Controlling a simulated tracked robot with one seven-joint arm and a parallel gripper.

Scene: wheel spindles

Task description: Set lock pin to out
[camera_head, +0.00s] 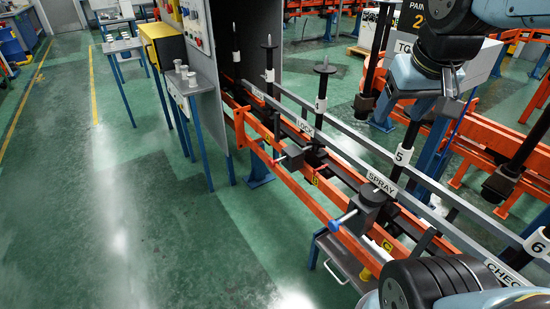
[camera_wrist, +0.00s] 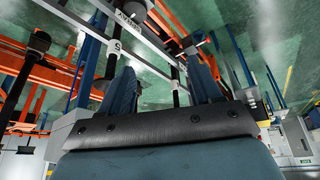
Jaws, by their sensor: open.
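The rail carries a LOCK label (camera_head: 305,127). Below it is a dark block (camera_head: 293,153) with a small red-tipped handle (camera_head: 281,161) sticking out to the left, which I take to be the lock pin. A second red-tipped handle (camera_head: 318,169) shows beside it. I cannot tell from this view how far either is pulled. My gripper (camera_wrist: 163,78) is open, its two dark fingers apart with nothing held between them. In the head view my arm is at the upper right, well away from the LOCK block.
A SPRAY block (camera_head: 369,205) with a blue-tipped handle (camera_head: 335,225) stands nearer on the orange rail. Upright numbered spindles (camera_head: 322,95) line the rail. A grey cabinet (camera_head: 210,50) stands at the far end.

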